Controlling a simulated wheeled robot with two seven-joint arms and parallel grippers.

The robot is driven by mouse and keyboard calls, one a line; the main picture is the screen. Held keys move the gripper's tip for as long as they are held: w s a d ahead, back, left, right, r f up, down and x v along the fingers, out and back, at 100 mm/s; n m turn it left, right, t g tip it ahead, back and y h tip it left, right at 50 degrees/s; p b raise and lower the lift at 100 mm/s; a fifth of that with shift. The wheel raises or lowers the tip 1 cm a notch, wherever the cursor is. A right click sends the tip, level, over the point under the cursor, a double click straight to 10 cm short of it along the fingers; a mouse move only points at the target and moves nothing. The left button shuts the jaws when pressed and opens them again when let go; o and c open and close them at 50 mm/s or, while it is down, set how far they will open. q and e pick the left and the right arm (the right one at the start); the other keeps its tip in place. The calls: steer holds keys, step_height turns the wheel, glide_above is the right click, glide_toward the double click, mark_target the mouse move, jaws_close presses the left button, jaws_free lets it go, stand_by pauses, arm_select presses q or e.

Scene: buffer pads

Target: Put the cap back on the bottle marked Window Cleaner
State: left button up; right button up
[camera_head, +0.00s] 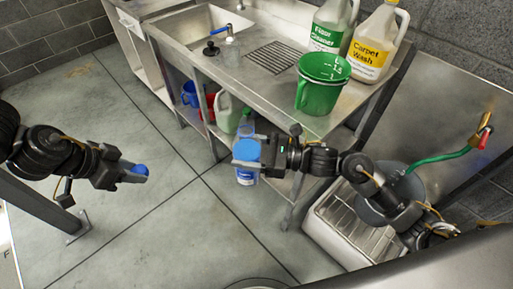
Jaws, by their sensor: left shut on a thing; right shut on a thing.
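My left gripper (134,174) is at the left, over open floor, shut on a small blue cap (140,170). My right gripper (246,152) is near the middle, in front of the steel bench. It is shut on a bottle with blue contents (246,177) and a pale label. The bottle hangs below and between the fingers and looks roughly upright. The label's words are too small to read. The bottle's mouth cannot be made out clearly. The cap and the bottle are well apart, with the cap to the left.
The steel bench (200,52) has a sink and drain grid. On it stand a green measuring jug (318,92), a Floor Cleaner jug (327,38) and a Carpet Wash jug (372,50). Containers sit on the shelf below. A floor basin (350,232) is at right. The floor between my grippers is clear.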

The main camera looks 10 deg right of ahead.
arm_select(q)
steer(key=shift+r, duration=0.1)
stand_by(0.3)
steer(key=w+d+r+m+g, duration=0.1)
steer(key=d+r+m, duration=0.2)
steer(key=d, duration=0.6)
steer(key=w+d+r+m+g, duration=0.1)
steer(key=d+r+m+g, duration=0.1)
steer(key=d+r, duration=0.5)
steer(key=w+d+r+m+g+h, duration=0.1)
steer(key=d+r+m, duration=0.3)
steer(key=d, duration=0.8)
steer(key=shift+w+r+m+g, duration=0.2)
steer(key=shift+r+m+g, duration=0.15)
steer(key=shift+r, duration=0.6)
steer(key=shift+a+r+m+g, duration=0.15)
steer(key=shift+a+m+g, duration=0.1)
steer(key=shift+s+a+m+g, duration=0.3)
steer(key=shift+s+m, duration=0.15)
steer(key=shift+m, duration=0.15)
steer(key=shift+d, duration=0.1)
